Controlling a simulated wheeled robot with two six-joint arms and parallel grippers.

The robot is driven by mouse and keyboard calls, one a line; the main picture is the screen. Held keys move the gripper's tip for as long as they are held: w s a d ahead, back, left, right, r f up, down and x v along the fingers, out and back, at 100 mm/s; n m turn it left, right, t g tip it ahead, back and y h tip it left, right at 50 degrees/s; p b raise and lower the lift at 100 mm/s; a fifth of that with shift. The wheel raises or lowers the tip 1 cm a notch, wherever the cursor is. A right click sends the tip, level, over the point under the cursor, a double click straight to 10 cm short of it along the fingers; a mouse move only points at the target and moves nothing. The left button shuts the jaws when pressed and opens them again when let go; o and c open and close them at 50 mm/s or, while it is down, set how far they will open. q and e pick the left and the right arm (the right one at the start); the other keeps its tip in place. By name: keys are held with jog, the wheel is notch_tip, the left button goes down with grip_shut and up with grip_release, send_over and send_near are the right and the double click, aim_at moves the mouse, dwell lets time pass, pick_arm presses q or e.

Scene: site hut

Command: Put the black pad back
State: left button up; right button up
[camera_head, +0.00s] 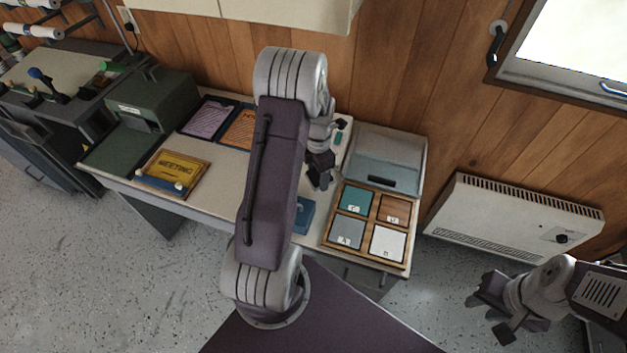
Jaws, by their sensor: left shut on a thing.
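My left gripper (320,177) is over the table, left of the grey box and behind the tile tray. It is shut on a small dark thing, which may be the black pad; fingers and wrist hide most of it, so its shape is unclear. No other black pad stands out. My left arm crosses the middle of the table and covers part of it. My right gripper (497,312) is open and empty at the lower right, over the floor, away from the table.
The wooden tray (328,241) holds teal, brown, grey and white tiles. Behind it is the grey box (390,155). A blue item (304,214) is partly behind my arm. Purple (207,117) and orange (238,130) panels and a yellow MEETING sign (176,168) are at left.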

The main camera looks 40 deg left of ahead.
aim_at(312, 179)
pick_arm(q)
jog(key=shift+w+a+f, duration=0.1)
jog(key=shift+a+f, duration=0.25)
jog(key=shift+a, duration=0.25)
jog(key=shift+a+f, duration=0.35)
jog(key=shift+a, duration=0.25)
notch_tip(312, 179, down, 4)
jog(key=shift+d+r, duration=0.1)
jog(key=shift+r, duration=0.15)
jog(key=shift+f, duration=0.25)
jog(key=shift+f, duration=0.15)
jog(key=o, duration=1.3)
